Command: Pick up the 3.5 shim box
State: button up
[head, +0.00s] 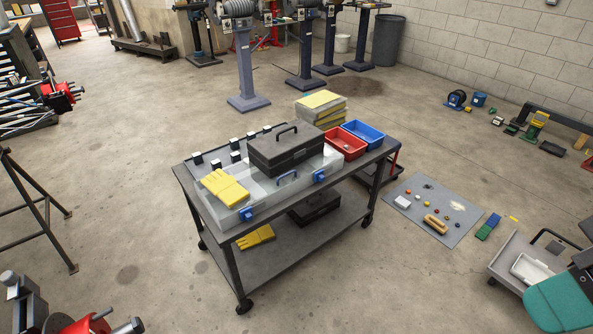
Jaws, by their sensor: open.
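Several small black boxes with pale faces stand along the back left of the grey cart's top (181,173). One small box (197,158) is near the far left corner, and another small box (251,136) stands further right. They are too small for any label to be read, so I cannot tell which is the 3.5 shim box. My gripper is not visible in the head view.
The cart top also holds a clear case (285,196), a black toolbox (285,150), yellow gloves (224,187), a red bin (344,145) and a blue bin (363,133). A grey mat (462,239) with small items lies right.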

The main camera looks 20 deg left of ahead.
aim_at(216, 164)
jog(key=z, duration=0.15)
jog(key=i, duration=1.15)
jog(key=u, duration=1.4)
jog(key=i, duration=0.7)
jog(key=u, duration=1.15)
jog(key=i, duration=0.6)
